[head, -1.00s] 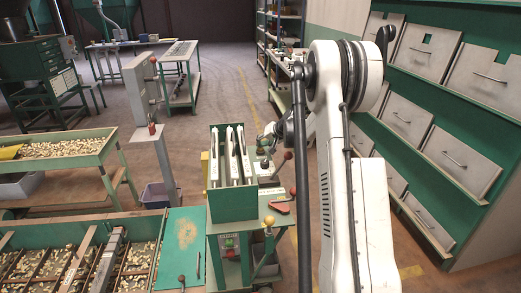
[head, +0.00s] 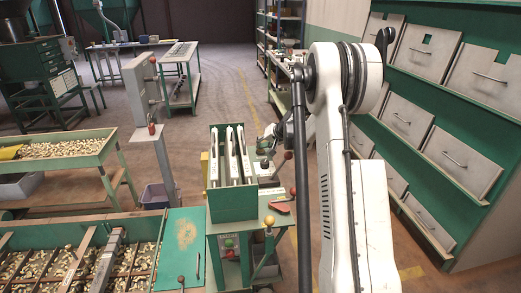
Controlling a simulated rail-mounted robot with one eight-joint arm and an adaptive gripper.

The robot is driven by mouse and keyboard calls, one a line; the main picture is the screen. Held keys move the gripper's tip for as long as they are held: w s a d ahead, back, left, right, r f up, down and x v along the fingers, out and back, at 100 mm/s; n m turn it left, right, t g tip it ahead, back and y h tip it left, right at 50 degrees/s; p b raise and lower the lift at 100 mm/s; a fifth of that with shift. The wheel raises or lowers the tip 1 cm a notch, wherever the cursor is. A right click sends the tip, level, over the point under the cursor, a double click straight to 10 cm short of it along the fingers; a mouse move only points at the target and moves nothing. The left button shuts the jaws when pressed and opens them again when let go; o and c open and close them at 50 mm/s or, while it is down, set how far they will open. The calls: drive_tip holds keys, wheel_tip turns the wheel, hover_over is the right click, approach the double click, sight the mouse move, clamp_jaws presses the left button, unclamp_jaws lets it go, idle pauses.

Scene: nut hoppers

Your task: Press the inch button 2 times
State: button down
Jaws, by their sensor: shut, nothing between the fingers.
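A green machine stand (head: 233,207) with several pale upright plates stands at the picture's middle. On its front, below the plates, is a small control panel (head: 229,254) with a green button (head: 229,243) and a red part under it. The button labels are too small to read, so I cannot tell which is the inch button. My white arm rises at the right and bends over behind the stand. My gripper (head: 264,147) shows small beside the plates, partly hidden, shut and empty. It is apart from the front panel.
Nut trays (head: 60,264) fill the lower left. Green shelving with grey drawers (head: 465,161) lines the right.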

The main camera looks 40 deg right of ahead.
drive_tip(key=shift+r, duration=0.1)
drive_tip(key=shift+r+p, duration=0.3)
drive_tip(key=shift+r, duration=0.5)
drive_tip(key=shift+r, duration=0.1)
drive_tip(key=shift+r+p, duration=1)
drive_tip(key=shift+r, duration=1.45)
